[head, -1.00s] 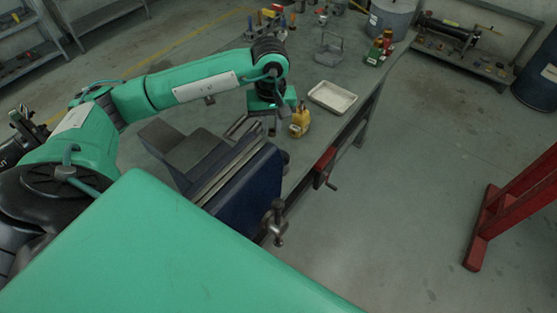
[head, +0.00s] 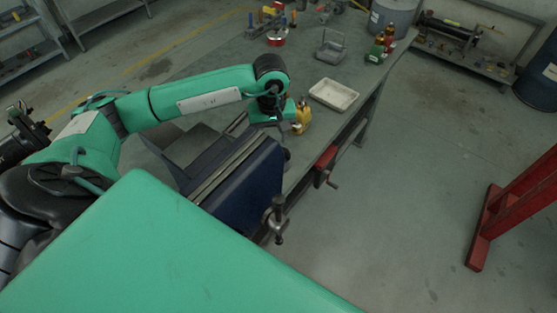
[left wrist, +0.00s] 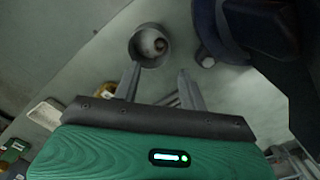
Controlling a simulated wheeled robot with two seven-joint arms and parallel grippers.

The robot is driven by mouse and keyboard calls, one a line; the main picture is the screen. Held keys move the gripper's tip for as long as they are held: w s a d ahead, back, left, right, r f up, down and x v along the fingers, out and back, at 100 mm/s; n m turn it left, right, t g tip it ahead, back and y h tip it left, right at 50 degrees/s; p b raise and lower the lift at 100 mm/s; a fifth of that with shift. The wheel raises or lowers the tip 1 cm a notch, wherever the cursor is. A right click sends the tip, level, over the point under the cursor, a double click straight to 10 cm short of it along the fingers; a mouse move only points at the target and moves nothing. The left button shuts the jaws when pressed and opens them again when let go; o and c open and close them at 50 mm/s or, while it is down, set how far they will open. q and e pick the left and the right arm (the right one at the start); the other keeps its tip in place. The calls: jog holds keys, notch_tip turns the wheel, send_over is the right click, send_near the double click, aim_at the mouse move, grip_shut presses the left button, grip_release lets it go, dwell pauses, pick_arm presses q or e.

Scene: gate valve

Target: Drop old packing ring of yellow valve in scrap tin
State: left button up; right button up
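The yellow valve (head: 303,116) stands on the bench beside my left gripper (head: 284,128), which partly covers its left side in the head view. In the left wrist view the fingers of my left gripper (left wrist: 159,72) are apart, with nothing clearly held between them. A round grey tin (left wrist: 136,48) stands just beyond the fingertips. A pale rounded thing (left wrist: 152,43) lies inside it; I cannot tell for sure whether it is the old packing ring. The tin is not distinguishable in the head view. My right gripper is not in view.
A blue vise (head: 245,195) stands on the bench close to the gripper; it also shows in the left wrist view (left wrist: 232,35). A white tray (head: 333,94), a grey wire carrier (head: 330,50), and green (head: 376,50) and red (head: 389,38) valves stand farther back.

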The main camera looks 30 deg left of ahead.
pick_arm(q)
jog(key=shift+r, duration=0.1)
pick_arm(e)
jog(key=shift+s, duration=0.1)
pick_arm(q)
notch_tip(320, 180, up, 14)
jog(key=b, duration=0.2)
jog(key=shift+f, duration=0.2)
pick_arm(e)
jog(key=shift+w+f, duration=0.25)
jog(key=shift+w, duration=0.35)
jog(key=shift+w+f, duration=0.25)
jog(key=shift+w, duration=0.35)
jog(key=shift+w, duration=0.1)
